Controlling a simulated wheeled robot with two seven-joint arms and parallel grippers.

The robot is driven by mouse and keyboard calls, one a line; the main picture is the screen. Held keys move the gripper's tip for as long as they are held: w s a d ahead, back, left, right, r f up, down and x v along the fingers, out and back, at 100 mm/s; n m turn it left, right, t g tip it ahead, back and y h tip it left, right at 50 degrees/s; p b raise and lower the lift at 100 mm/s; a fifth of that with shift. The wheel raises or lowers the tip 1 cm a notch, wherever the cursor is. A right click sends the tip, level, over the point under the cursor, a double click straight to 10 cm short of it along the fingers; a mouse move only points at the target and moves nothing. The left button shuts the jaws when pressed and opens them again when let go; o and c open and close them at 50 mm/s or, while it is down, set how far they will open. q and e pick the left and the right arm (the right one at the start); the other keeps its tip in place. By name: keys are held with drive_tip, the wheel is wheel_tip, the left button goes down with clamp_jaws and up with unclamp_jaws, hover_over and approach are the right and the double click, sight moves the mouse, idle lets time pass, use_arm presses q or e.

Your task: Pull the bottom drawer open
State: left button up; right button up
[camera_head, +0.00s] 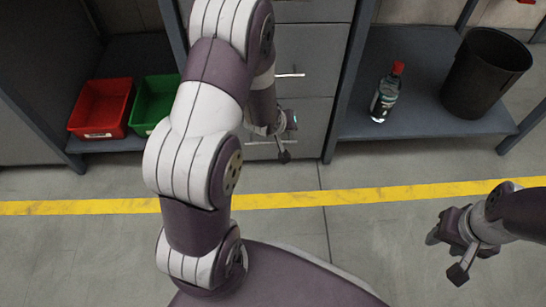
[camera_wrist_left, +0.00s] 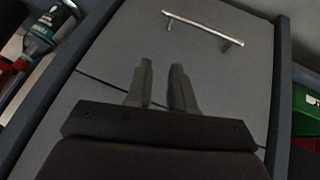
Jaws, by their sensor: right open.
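The bottom drawer (camera_head: 311,122) of a grey cabinet is at the top centre of the head view, and its front looks flush with the cabinet. My left arm covers part of it. The bottom drawer's handle (camera_head: 260,142) is a thin metal bar, partly hidden by my left gripper (camera_head: 285,140). In the left wrist view, the handle (camera_wrist_left: 203,28) lies beyond the left fingertips (camera_wrist_left: 162,64), apart from them. The left fingers have an empty gap between them. My right gripper (camera_head: 447,258) is open and empty over the floor at the right, far from the drawer.
A higher drawer handle (camera_head: 290,75) shows above. A shelf to the right holds a bottle (camera_head: 385,95) with a red cap and a black bin (camera_head: 485,75). A red bin (camera_head: 101,107) and a green bin (camera_head: 155,103) stand left. The floor by the yellow line (camera_head: 370,195) is clear.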

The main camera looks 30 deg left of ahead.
use_arm(q)
drive_tip(key=w+a+f+n+t, duration=0.1)
drive_tip(key=a+f+n+t, duration=0.3)
drive_tip(key=f, duration=0.5)
drive_tip(key=n+t+y, duration=0.2)
drive_tip(key=n+t, duration=0.2)
drive_tip(key=n, duration=0.6)
approach(273, 143)
drive_tip(key=shift+t, duration=0.3)
drive_tip(key=b+x, duration=0.2)
drive_tip(key=x, duration=0.1)
drive_tip(key=b+x, duration=0.2)
drive_tip(key=x, duration=0.2)
drive_tip(key=f+b+x, duration=0.1)
drive_tip(key=b+x, duration=0.1)
drive_tip(key=x, duration=0.1)
drive_tip(key=shift+a+b, duration=0.1)
drive_tip(key=shift+b, duration=0.3)
clamp_jaws()
